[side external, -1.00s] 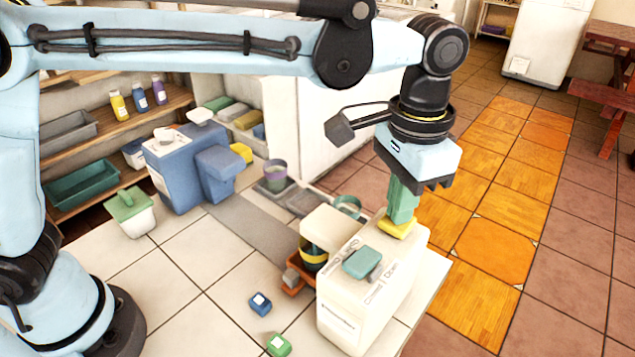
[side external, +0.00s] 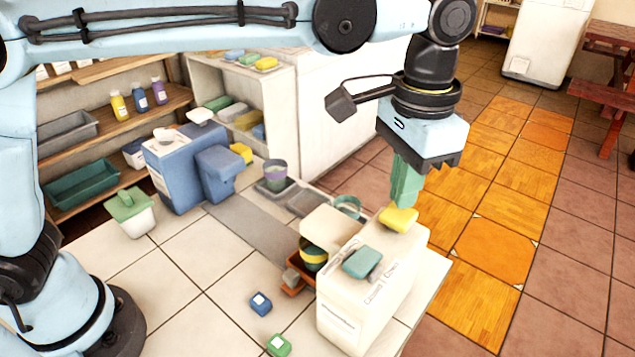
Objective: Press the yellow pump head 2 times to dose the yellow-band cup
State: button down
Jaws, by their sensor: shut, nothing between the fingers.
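The yellow pump head (side external: 398,219) sits on top of the cream dispenser (side external: 345,310), at its far right end. A teal pump head (side external: 362,262) is on the same dispenser, nearer the camera. My gripper (side external: 405,204) is shut and empty, its green fingers pointing down just over the yellow head. I cannot tell whether the tips touch it. The yellow-band cup (side external: 313,256) is dark and stands in an orange tray (side external: 293,288) at the dispenser's left side, partly under the overhanging cream spout block. Its contents cannot be made out.
A green-lidded tub (side external: 130,210) and small blue (side external: 260,303) and green (side external: 279,345) blocks are on the tiled top. The tiles at front left are mostly clear.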

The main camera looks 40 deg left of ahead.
dwell(0.3)
jog(key=shift+r, duration=3)
jog(key=a+f+n+t+h, duration=0.1)
jog(key=a+f+n+t, duration=0.15)
jog(key=a, duration=1.25)
jog(key=s+a+f+n+t, duration=0.1)
jog(key=s+a+f+t, duration=0.1)
jog(key=a, duration=0.4)
jog(key=s+a+f+n+t+y, duration=0.1)
jog(key=s+a+f+n+t, duration=0.1)
jog(key=s+a+f, duration=0.3)
notch_tip(320, 180, down, 2)
jog(key=shift+s+a+f+t, duration=0.2)
jog(key=shift+s+a+t, duration=0.15)
jog(key=shift+a, duration=0.4)
